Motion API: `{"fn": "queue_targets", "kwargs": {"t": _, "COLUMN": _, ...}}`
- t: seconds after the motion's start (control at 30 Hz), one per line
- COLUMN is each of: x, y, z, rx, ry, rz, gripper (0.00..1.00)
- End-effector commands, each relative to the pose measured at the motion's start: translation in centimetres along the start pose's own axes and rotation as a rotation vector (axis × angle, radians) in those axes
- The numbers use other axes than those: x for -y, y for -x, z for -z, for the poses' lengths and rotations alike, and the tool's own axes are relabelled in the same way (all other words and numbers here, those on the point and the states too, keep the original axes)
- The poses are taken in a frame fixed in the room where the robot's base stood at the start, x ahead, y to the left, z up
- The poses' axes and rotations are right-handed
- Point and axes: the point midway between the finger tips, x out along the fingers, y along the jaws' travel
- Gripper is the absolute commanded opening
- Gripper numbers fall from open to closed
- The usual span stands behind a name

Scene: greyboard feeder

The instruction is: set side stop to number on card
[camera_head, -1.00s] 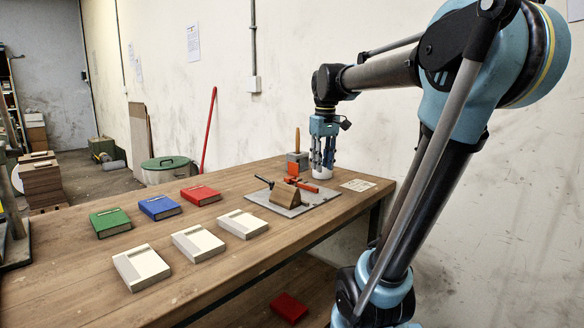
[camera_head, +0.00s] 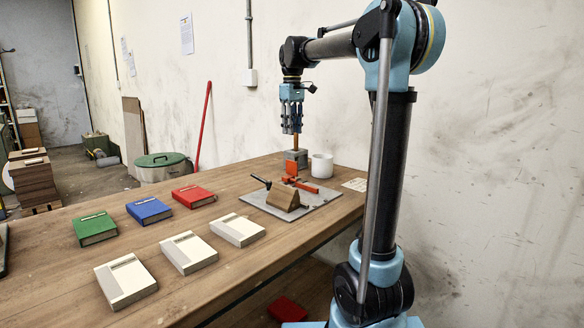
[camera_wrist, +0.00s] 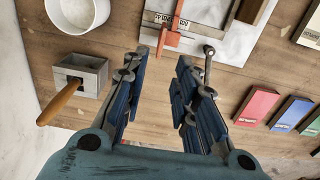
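The red-orange side stop (camera_head: 301,184) sits on the grey plate (camera_head: 318,198), beside a brown wedge-shaped block (camera_head: 283,196). In the wrist view the orange stop (camera_wrist: 171,38) lies beyond my fingertips, next to a pale strip with small marks I cannot read. A pale card (camera_head: 355,184) lies on the table right of the plate; its print is too small to read. My gripper (camera_head: 291,128) hangs in the air above the grey block with the wooden handle. The wrist view shows its fingers (camera_wrist: 163,68) apart, with nothing between them.
A grey block (camera_head: 296,158) with a wooden handle and a white cup (camera_head: 322,166) stand behind the plate. A black-knobbed lever (camera_head: 262,182) rises at its left. Red (camera_head: 194,196), blue (camera_head: 149,210), green (camera_head: 95,228) and several white book-like blocks fill the table's left part.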

Motion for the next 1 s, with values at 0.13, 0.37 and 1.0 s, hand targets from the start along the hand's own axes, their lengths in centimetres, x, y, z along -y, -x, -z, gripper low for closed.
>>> {"fn": "queue_targets", "kwargs": {"t": 0.13, "x": 0.1, "y": -2.7, "z": 0.1, "rx": 0.0, "ry": 0.002, "rz": 0.0, "gripper": 0.27}}
{"fn": "queue_targets", "kwargs": {"t": 0.37, "x": 0.2, "y": -6.7, "z": 0.1, "rx": 0.0, "ry": 0.002, "rz": 0.0, "gripper": 0.27}}
{"fn": "queue_targets", "kwargs": {"t": 1.0, "x": 0.2, "y": -14.7, "z": 0.1, "rx": 0.0, "ry": 0.002, "rz": 0.0, "gripper": 0.27}}
